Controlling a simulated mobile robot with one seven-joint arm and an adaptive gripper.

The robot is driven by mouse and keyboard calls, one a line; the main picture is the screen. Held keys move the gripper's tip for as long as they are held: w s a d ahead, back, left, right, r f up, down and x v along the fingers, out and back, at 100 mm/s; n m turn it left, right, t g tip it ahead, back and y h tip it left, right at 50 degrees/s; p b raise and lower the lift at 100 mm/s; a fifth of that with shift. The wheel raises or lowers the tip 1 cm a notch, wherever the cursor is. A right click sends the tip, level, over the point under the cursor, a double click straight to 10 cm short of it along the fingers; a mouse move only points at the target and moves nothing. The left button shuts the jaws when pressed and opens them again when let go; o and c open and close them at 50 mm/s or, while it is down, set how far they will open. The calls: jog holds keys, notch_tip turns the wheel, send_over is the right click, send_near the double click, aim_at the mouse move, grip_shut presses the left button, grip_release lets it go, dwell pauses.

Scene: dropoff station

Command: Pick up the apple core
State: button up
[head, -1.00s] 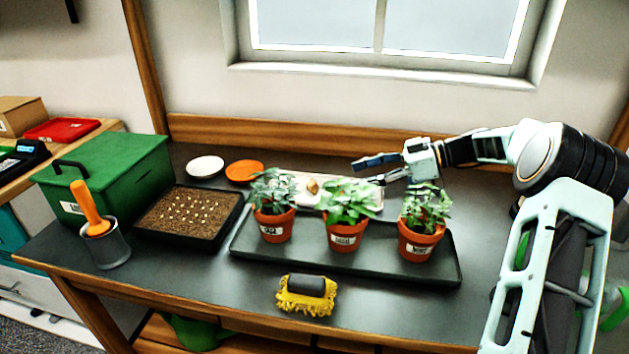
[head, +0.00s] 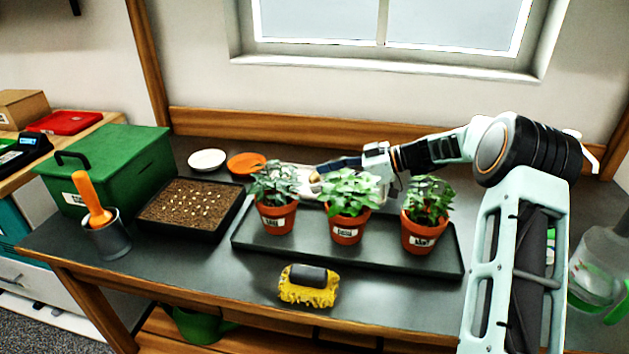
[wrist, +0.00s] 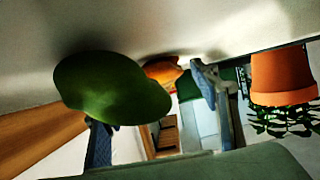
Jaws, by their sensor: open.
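The apple core (head: 314,177) shows in the head view as a small tan piece on the pale tray (head: 305,190) behind the potted plants. My gripper (head: 326,166) reaches in from the right, low over this tray, with its blue fingers pointing left, close to the core. In the wrist view, which looks upside down, the gripper (wrist: 153,112) is open with its fingers apart. A rounded green thing (wrist: 110,88) is near the left finger there. An orange-brown thing (wrist: 163,72) shows between the fingers; I cannot tell if it is the core or the orange saucer.
Three potted plants (head: 347,230) stand on a dark tray (head: 380,257) in front of the gripper and partly hide the pale tray. A white saucer (head: 207,159), an orange saucer (head: 246,164), a seed tray (head: 150,213) and a green box (head: 125,160) are to the left.

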jog(key=c, duration=0.9)
jog(key=shift+r, duration=0.55)
notch_tip(320, 180, up, 2)
jog(key=shift+r, duration=0.25)
jog(key=s+d+r, duration=0.2)
jog(key=r, duration=0.1)
jog(key=s+d+r+p, duration=0.1)
jog(key=r, duration=0.1)
jog(key=shift+d, duration=0.3)
jog(key=s+d+r, duration=0.4)
jog(key=s+d, duration=0.2)
jog(key=d, duration=0.1)
jog(key=shift+s+r, duration=0.15)
jog(key=shift+r, duration=0.05)
